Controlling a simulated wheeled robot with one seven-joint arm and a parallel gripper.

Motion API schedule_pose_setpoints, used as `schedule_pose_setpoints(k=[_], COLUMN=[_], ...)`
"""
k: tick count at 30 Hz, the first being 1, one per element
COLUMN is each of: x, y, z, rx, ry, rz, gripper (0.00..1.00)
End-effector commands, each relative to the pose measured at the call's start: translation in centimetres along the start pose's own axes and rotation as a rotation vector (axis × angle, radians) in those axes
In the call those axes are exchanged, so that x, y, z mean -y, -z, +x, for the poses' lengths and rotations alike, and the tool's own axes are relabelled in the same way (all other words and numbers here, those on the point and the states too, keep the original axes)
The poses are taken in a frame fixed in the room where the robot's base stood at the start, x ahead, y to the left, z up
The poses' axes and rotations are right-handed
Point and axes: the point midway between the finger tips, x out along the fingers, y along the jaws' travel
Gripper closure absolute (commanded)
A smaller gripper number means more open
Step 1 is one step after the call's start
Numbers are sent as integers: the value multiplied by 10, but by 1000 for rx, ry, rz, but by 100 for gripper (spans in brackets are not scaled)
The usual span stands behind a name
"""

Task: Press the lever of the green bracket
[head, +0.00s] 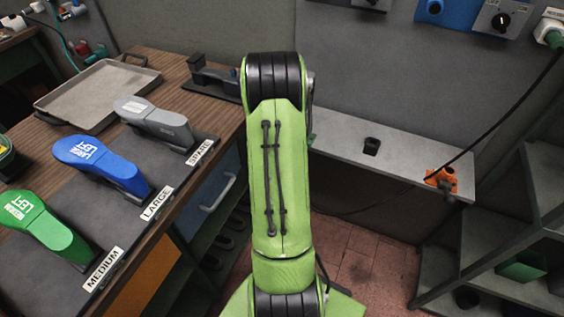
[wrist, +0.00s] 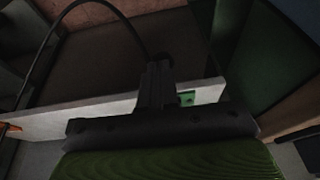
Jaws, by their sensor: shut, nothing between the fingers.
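In the wrist view my gripper (wrist: 158,66) is shut and empty, its dark fingers together in the middle of the picture. A small green part (wrist: 206,95), likely the green bracket, shows just right of and partly behind the fingers, at the edge of a pale shelf. I cannot make out its lever, nor whether the fingers touch it. In the head view my green arm covers the gripper and most or all of that bracket.
The grey wall shelf (head: 415,154) carries a black bracket (head: 371,146) and an orange bracket (head: 441,180) with a cable.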

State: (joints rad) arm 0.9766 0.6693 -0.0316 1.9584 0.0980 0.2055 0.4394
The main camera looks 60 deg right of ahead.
Motion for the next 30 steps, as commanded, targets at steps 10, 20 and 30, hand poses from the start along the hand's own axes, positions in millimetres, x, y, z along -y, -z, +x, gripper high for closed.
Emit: schedule_pose_setpoints(k=[10,20,30], x=[0,0,-1], y=[-10,-11,-11], z=[22,28,28], rx=[2,2,2], ry=[0,1,0], rz=[-1,-1,-1], gripper=[100,100,100])
